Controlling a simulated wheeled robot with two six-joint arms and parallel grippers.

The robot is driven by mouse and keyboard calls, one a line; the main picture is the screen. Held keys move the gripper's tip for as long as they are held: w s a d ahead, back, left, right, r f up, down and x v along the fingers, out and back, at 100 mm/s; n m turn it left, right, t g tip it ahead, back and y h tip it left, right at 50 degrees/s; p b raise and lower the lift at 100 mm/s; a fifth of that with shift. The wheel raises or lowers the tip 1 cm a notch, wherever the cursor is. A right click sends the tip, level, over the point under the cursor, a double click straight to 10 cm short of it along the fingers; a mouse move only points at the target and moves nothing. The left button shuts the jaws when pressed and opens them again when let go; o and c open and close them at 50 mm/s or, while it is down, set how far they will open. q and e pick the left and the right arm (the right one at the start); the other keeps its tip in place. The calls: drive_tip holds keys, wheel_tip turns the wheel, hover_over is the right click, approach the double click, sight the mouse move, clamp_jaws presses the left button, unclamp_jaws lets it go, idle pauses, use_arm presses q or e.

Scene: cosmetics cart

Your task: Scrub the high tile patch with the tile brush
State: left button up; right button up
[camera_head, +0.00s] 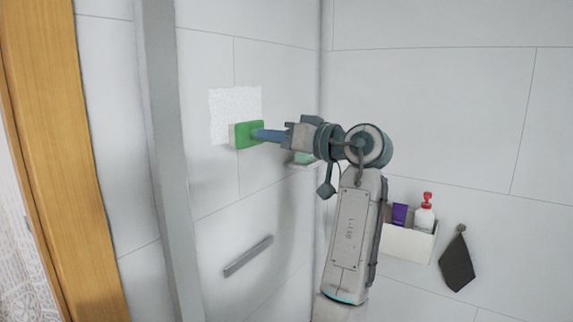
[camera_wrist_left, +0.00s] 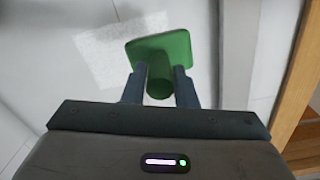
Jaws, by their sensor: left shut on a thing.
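The tile patch (camera_head: 232,108) is a rough, whitish square on the left tiled wall. It also shows in the wrist view (camera_wrist_left: 108,52). The tile brush (camera_head: 248,133) has a green head with pale bristles facing the wall. My left gripper (camera_head: 262,135) is shut on the brush's green handle (camera_wrist_left: 159,82), one finger on each side. The brush head overlaps the patch's lower right corner in the head view. I cannot tell whether the bristles touch the wall. My right gripper is in neither view.
A small ledge (camera_head: 303,163) sits in the corner behind my wrist. A grey bar (camera_head: 248,256) is on the left wall below. A white caddy (camera_head: 408,243) holds a purple item and a red-topped bottle. A dark cloth (camera_head: 457,264) hangs beside it. A grey post (camera_head: 163,150) stands left.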

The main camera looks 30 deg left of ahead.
sight(252, 130)
use_arm(q)
drive_tip(key=shift+s+a+r, duration=0.1)
drive_tip(key=shift+s+r, duration=0.05)
drive_tip(key=shift+r, duration=0.25)
drive_tip(key=shift+a+r, duration=0.1)
drive_tip(key=shift+a, duration=0.4)
drive_tip(key=shift+a+p, duration=0.65)
drive_tip(key=shift+a, duration=1.8)
drive_tip(key=shift+a, duration=1)
drive_tip(key=shift+w, duration=0.25)
